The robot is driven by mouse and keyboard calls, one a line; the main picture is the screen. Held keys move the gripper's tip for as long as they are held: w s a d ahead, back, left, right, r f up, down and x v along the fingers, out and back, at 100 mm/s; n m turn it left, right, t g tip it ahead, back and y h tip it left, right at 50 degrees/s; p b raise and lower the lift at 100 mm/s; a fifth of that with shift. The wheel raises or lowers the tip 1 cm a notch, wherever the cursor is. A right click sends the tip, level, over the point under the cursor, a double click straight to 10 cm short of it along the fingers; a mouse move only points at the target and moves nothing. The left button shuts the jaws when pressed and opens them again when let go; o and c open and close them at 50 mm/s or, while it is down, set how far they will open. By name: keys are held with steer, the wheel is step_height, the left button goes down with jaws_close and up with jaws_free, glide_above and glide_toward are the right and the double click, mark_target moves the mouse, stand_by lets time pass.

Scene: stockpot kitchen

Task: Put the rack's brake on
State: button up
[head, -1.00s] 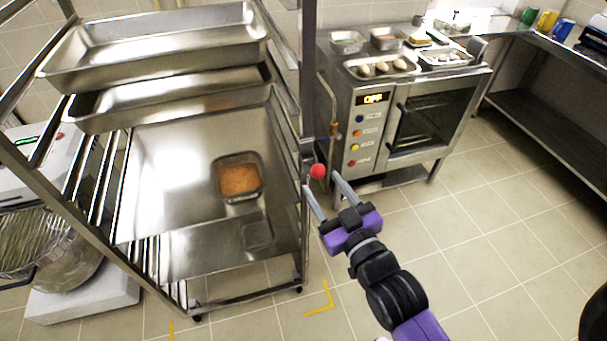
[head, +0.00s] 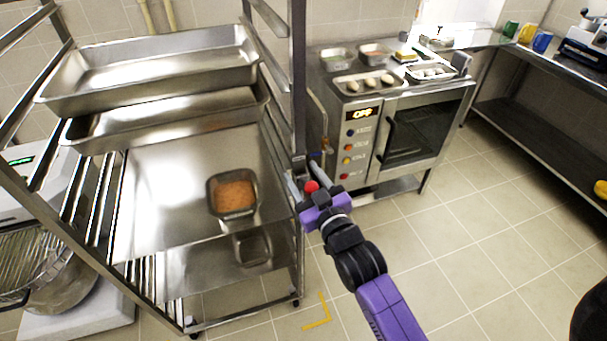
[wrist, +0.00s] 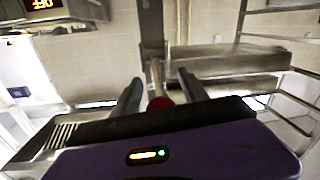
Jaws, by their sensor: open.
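The steel rack (head: 299,90) stands at the left in the head view, with trays on its rails. Its brake appears to be a lever with a red knob (head: 311,186) on the right front post. My gripper (head: 306,182) is open, with its fingers on either side of the red knob and pointing at the post. In the wrist view the red knob (wrist: 160,103) sits low between the two dark fingers of my gripper (wrist: 161,88), partly hidden by the gripper body. I cannot tell whether the fingers touch it.
Deep pans (head: 160,65) and a tray with a small orange-filled pan (head: 234,194) sit in the rack. An oven (head: 385,130) showing "OFF" stands close behind my gripper. Yellow corner tape (head: 318,322) marks the floor. Open floor lies to the right.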

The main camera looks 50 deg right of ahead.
steer(key=shift+c, duration=0.3)
jaws_close()
stand_by(1.2)
